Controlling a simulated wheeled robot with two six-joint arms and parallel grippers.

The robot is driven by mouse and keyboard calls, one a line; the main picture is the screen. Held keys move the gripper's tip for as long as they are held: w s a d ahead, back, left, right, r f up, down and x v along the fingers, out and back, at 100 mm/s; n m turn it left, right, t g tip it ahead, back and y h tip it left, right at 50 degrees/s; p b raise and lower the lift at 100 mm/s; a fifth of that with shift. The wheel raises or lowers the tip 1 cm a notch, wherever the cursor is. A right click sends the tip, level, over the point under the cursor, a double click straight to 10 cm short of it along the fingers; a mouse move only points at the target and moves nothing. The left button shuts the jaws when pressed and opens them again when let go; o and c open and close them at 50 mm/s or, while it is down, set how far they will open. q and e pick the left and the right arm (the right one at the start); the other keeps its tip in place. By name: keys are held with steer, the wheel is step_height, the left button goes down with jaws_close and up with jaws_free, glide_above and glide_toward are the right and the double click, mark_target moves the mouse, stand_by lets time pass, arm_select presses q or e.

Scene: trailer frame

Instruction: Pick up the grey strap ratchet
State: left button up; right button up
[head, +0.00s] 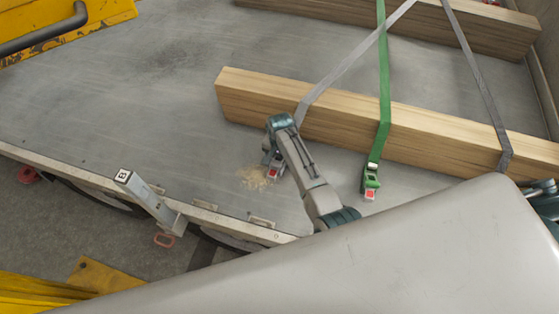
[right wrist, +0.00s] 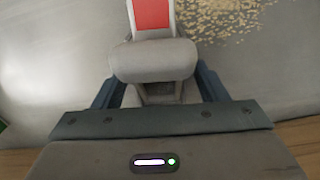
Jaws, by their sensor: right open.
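The grey strap ratchet (head: 276,174) with a red patch lies on the grey trailer deck, partly hidden by my right gripper (head: 270,159). In the right wrist view the ratchet (right wrist: 152,60) runs up the picture, its red part at the top edge. The right gripper (right wrist: 158,88) is open, its dark blue fingers on either side of the ratchet's lower body. I cannot tell whether either finger touches it. The ratchet's grey strap (head: 345,70) runs over a wooden beam. My left gripper is not in view.
A green strap ratchet (head: 370,184) lies to the right on the deck. The long wooden beam (head: 420,127) lies behind the right gripper. Sawdust (head: 252,178) is scattered next to the grey ratchet. The trailer edge (head: 225,220) with a grey post (head: 150,203) is nearer. Bare deck (head: 130,100) is free at left.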

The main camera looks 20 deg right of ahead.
steer(key=shift+c, duration=0.5)
steer(key=c, duration=1.1)
steer(key=shift+r, duration=0.1)
steer(key=shift+c, duration=0.4)
steer(key=shift+r, duration=0.1)
